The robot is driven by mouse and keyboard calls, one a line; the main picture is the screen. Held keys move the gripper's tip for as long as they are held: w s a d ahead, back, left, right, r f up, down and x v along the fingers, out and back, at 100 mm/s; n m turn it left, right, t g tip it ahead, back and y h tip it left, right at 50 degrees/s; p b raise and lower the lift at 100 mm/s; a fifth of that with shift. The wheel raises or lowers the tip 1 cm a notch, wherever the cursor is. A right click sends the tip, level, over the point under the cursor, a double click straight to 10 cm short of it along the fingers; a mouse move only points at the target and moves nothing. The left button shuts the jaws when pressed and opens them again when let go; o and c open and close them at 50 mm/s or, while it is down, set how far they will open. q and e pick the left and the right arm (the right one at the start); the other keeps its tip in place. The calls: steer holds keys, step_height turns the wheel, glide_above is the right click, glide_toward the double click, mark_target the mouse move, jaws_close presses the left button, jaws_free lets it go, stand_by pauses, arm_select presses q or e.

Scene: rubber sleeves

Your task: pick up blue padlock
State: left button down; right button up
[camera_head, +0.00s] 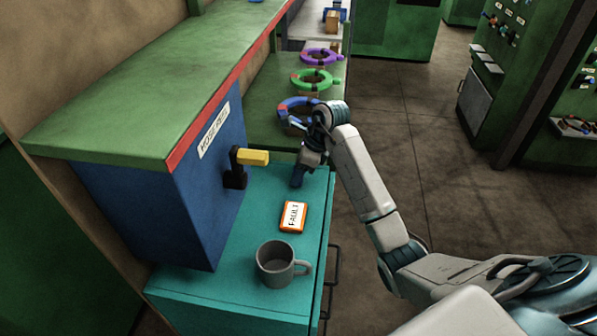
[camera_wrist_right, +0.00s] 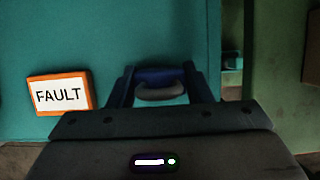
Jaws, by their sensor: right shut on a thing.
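The blue padlock (camera_wrist_right: 158,76) shows in the right wrist view as a dark blue body with a grey rounded part, between the two fingers. My right gripper (camera_wrist_right: 160,88) is shut on it. In the head view my right gripper (camera_head: 300,172) points down over the far end of the teal cabinet top (camera_head: 222,275). There the padlock cannot be told apart from the dark gripper. Whether it still touches the surface is unclear. My left gripper is not in view.
An orange-framed FAULT tag (camera_head: 293,217) and a grey mug (camera_head: 278,263) stand nearer on the cabinet top. A blue box (camera_head: 165,205) with a yellow-handled lever (camera_head: 252,157) stands at left. Blue, green (camera_head: 316,79) and purple (camera_head: 321,56) rings lie beyond on a green bench.

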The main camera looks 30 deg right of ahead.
mark_target(295, 169)
steer(key=shift+r+b, duration=0.4)
steer(key=shift+r, duration=0.2)
steer(key=shift+s+r+b, duration=0.15)
steer(key=shift+r+b, duration=0.1)
steer(key=shift+r, duration=0.3)
steer(key=shift+s+r+b, duration=0.15)
steer(key=shift+r+b, duration=0.05)
steer(key=shift+r, duration=0.3)
steer(key=s, duration=0.2)
steer(key=s+p, duration=0.1)
steer(key=s, duration=0.2)
steer(key=s+a+r, duration=0.1)
steer(key=s, duration=0.2)
steer(key=shift+p, duration=0.4)
steer(key=s, duration=0.6)
steer(key=shift+a+r+b, duration=0.15)
steer(key=shift+a+b, duration=0.2)
steer(key=shift+s+a, duration=0.1)
steer(key=shift+s, duration=0.4)
steer(key=shift+s+r, duration=0.1)
steer(key=shift+s, duration=0.1)
steer(key=shift+r, duration=0.2)
